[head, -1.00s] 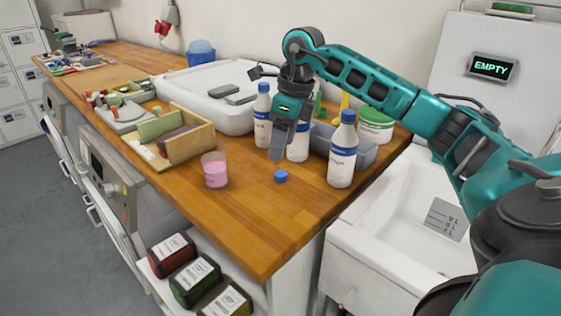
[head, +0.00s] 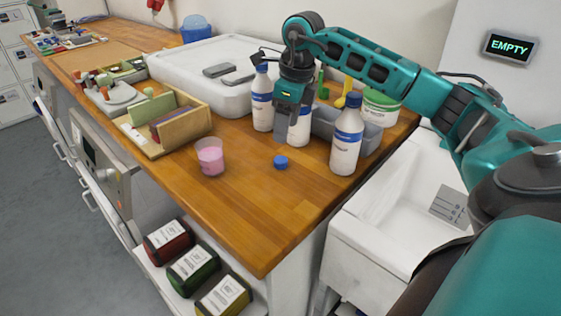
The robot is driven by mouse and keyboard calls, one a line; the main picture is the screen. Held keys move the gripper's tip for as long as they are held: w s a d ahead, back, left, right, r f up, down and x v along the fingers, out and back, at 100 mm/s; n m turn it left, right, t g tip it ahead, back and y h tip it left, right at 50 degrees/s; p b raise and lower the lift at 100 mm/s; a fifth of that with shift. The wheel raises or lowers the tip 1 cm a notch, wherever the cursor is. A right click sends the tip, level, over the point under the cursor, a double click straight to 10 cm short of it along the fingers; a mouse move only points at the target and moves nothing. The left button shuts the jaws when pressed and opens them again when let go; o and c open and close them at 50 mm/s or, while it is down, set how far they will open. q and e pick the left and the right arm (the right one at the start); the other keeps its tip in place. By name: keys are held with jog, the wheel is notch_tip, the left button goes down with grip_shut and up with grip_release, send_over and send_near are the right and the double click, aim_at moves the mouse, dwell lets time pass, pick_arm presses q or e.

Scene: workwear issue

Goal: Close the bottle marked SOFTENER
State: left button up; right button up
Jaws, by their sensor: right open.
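Three white bottles with blue bands stand on the wooden worktop: a left one (head: 262,110), a middle one (head: 300,130) partly behind my right gripper, and a right one (head: 345,150). Their lettering is too small to read, so I cannot tell which is SOFTENER. A loose blue cap (head: 281,162) lies on the wood in front of them. The middle bottle's top is hidden by my gripper. My right gripper (head: 283,132) points down between the left and middle bottles, open, above and behind the cap; nothing shows in it. My left gripper is not in view.
A cup of pink liquid (head: 210,157) stands left of the cap. A wooden organiser (head: 178,135), a white lidded box (head: 175,70), a grey bin (head: 372,138) and a green-lidded tub (head: 381,107) are nearby. The sink (head: 385,205) lies right. The front worktop is clear.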

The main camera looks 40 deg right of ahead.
aim_at(281, 159)
jog(key=f, duration=0.4)
jog(key=shift+w+a, duration=0.15)
jog(key=shift+w, duration=0.1)
jog(key=shift+w+f, duration=0.15)
jog(key=shift+f, duration=1.15)
jog(key=shift+w+f, duration=0.1)
jog(key=shift+f, duration=1.2)
jog(key=c, duration=1.1)
